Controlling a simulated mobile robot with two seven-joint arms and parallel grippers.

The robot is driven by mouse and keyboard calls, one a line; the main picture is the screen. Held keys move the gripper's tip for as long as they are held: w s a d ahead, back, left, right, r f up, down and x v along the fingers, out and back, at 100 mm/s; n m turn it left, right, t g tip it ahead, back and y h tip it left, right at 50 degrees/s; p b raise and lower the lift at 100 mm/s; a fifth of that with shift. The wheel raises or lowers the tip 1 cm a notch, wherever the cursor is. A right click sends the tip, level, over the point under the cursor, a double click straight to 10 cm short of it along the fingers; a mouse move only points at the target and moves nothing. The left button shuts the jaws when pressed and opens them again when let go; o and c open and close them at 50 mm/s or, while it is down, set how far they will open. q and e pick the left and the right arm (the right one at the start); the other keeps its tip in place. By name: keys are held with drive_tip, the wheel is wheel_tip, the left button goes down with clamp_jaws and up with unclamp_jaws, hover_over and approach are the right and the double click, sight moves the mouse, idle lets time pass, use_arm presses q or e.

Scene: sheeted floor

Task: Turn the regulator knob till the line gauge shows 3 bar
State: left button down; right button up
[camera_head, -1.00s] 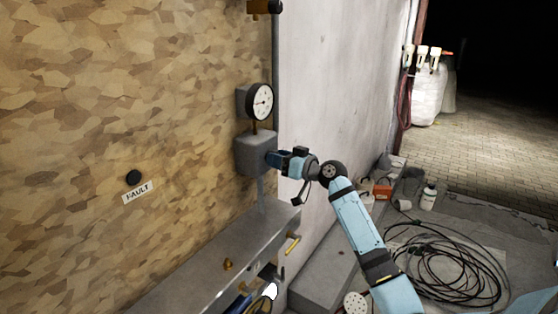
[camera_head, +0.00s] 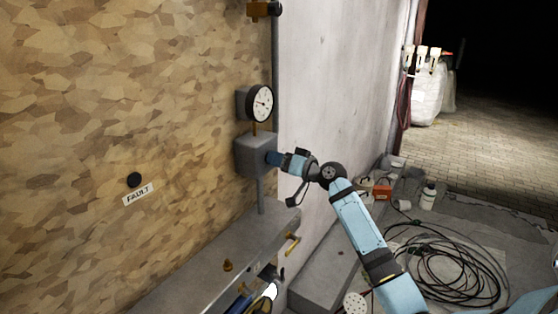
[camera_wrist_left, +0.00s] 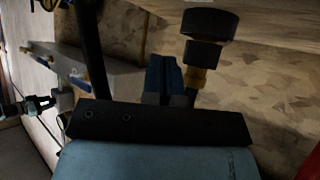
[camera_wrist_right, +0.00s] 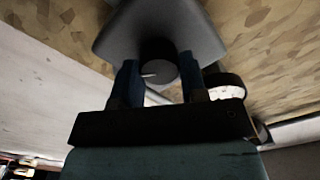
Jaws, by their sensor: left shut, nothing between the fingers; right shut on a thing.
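The regulator is a grey box (camera_head: 254,154) on the patterned wall, with a round white-faced line gauge (camera_head: 261,104) above it. The gauge has a dark rim and a dark needle; its numbers are too small to read. My right gripper (camera_head: 274,158) is shut on the regulator knob at the box's right side. In the right wrist view the dark round knob (camera_wrist_right: 158,64) with a white mark sits between my blue fingers, and the gauge (camera_wrist_right: 228,92) shows partly behind them. My left gripper (camera_wrist_left: 166,76) is shut and empty in the left wrist view, close to a dark-capped brass fitting (camera_wrist_left: 205,52).
A grey ledge (camera_head: 215,258) runs below the regulator, with a small brass fitting (camera_head: 228,265) on it. A black button above a FAULT label (camera_head: 138,194) is on the wall at left. Coiled black cable (camera_head: 450,265) and a white bottle (camera_head: 428,197) are on the floor at right.

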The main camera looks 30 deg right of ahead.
drive_tip(key=shift+r, duration=0.1)
drive_tip(key=o, duration=0.9)
drive_tip(key=shift+w, duration=0.1)
use_arm(q)
drive_tip(key=shift+f, duration=0.25)
wheel_tip(320, 180, down, 3)
drive_tip(key=b, duration=0.3)
drive_tip(key=shift+d, duration=0.1)
drive_tip(key=shift+f+b, duration=0.1)
drive_tip(key=shift+b, duration=0.25)
use_arm(e)
drive_tip(key=v, duration=1.3)
drive_tip(key=shift+s+d, duration=0.15)
drive_tip(key=shift+s, duration=0.25)
